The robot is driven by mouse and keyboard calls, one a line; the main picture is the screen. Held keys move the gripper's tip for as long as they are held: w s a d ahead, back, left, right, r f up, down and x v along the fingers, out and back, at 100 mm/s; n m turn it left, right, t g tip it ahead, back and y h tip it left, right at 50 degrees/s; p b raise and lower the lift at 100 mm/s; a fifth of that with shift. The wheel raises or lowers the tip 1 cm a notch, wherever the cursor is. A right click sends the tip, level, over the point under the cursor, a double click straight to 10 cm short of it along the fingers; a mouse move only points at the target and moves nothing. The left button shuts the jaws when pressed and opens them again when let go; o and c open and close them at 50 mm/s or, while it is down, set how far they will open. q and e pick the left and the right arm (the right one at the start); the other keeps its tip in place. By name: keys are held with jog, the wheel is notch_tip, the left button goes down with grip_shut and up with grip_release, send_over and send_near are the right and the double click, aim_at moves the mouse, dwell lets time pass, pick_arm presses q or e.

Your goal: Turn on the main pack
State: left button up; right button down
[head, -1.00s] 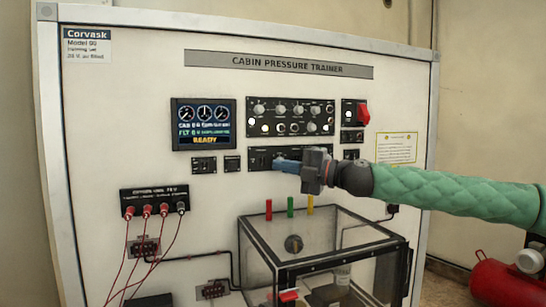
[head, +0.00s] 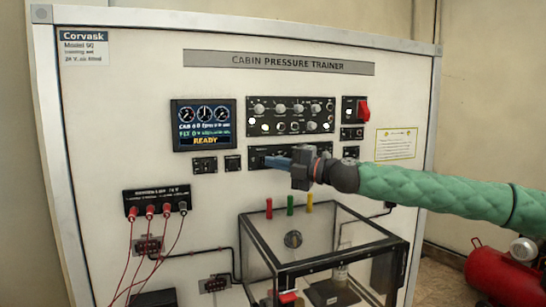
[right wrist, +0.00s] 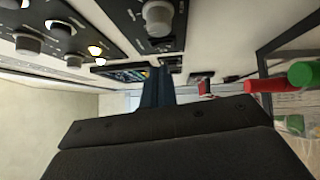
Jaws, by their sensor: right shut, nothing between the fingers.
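The cabin pressure trainer (head: 120,105) is a white upright panel facing me. A wide black control strip (head: 256,152) sits below the large knob panel, and my right gripper covers part of it. My right gripper (head: 268,162) has its blue fingers shut and empty, pointing left in front of this strip. In the right wrist view the shut fingers (right wrist: 158,85) run close along the panel face, beside a large grey knob (right wrist: 158,17). I cannot tell whether they touch a control. No readable label marks the main pack. My left gripper is not in view.
A display (head: 204,125) reads "READY". A knob panel (head: 291,115) and a red switch (head: 363,109) sit above my gripper. A clear chamber (head: 318,262) juts out below, under red, green and yellow posts (head: 290,205). Red cables hang at left.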

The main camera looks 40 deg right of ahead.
jog(key=shift+w+d, duration=0.1)
jog(key=shift+w, duration=0.45)
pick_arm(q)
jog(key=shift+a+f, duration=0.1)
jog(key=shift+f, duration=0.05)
pick_arm(e)
jog(key=shift+w, duration=0.1)
jog(key=shift+w+d, duration=0.1)
jog(key=shift+w, duration=0.05)
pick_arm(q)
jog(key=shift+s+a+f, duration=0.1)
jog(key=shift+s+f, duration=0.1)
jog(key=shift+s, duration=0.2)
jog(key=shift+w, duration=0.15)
pick_arm(e)
jog(key=shift+w+r, duration=0.1)
jog(key=shift+w, duration=0.05)
